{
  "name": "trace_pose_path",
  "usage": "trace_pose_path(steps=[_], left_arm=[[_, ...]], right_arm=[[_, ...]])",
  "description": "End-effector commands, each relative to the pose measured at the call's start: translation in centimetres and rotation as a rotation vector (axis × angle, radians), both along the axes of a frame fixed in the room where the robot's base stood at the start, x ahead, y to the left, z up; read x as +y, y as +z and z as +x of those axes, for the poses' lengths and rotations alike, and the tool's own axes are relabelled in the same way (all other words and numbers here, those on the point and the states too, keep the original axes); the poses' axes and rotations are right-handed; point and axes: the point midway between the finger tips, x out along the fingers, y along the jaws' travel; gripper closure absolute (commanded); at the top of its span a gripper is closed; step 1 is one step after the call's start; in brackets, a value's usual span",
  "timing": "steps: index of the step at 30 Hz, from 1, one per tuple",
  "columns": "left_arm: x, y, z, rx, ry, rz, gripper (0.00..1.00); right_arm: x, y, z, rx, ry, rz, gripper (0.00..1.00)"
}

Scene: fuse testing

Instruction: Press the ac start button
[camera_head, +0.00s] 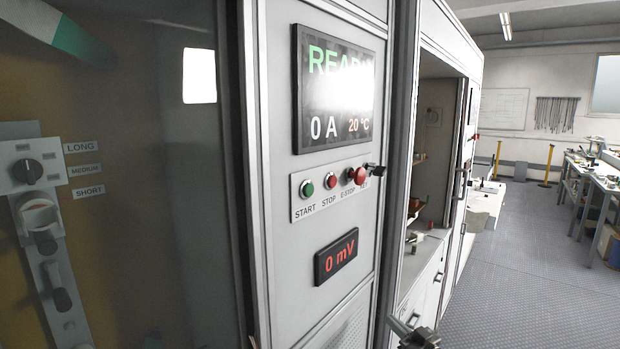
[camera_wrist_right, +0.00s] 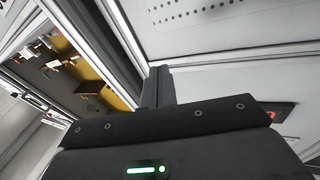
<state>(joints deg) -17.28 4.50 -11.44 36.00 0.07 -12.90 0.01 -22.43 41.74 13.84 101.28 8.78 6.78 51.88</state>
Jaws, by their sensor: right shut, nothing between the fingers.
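The green START button (camera_head: 307,188) sits at the left end of a light button strip on the grey cabinet front. The red STOP button (camera_head: 331,181) is just right of it, then the larger red E-STOP knob (camera_head: 356,175). My right gripper (camera_head: 412,322) is only partly in the head view at the bottom edge, below and to the right of the buttons and apart from them. In the right wrist view its dark fingers (camera_wrist_right: 157,87) are together and empty near grey panels. The START button cannot be made out there. My left gripper is not in view.
A display (camera_head: 335,125) above the buttons reads 0 A and 20 °C, with glare over its top line. A smaller display (camera_head: 336,256) below reads 0 mV. A dark glass door (camera_head: 150,200) is at left, an open cabinet bay at right.

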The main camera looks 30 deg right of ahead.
Motion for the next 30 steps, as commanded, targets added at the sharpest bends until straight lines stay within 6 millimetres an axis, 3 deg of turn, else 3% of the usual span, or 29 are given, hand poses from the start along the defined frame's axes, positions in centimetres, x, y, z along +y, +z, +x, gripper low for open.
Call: trace_pose_path(steps=[1,6,12,15,21,25,30], left_arm=[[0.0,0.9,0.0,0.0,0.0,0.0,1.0],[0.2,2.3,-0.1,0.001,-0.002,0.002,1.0],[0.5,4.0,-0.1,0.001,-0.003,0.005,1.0],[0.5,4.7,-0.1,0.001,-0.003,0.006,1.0],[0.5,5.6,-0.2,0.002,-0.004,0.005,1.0],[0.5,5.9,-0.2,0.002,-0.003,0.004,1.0],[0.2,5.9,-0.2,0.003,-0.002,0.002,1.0]], right_arm=[[0.8,4.0,0.3,-0.055,0.04,0.0,1.0],[4.5,15.5,0.2,-0.231,0.197,0.019,1.0],[10.8,27.6,-2.2,-0.399,0.434,0.039,1.0],[14.0,32.2,-4.0,-0.458,0.556,0.047,1.0],[19.0,38.0,-7.6,-0.526,0.745,0.058,1.0],[20.6,39.6,-8.9,-0.541,0.81,0.061,1.0],[21.2,40.1,-9.4,-0.546,0.835,0.063,1.0]])
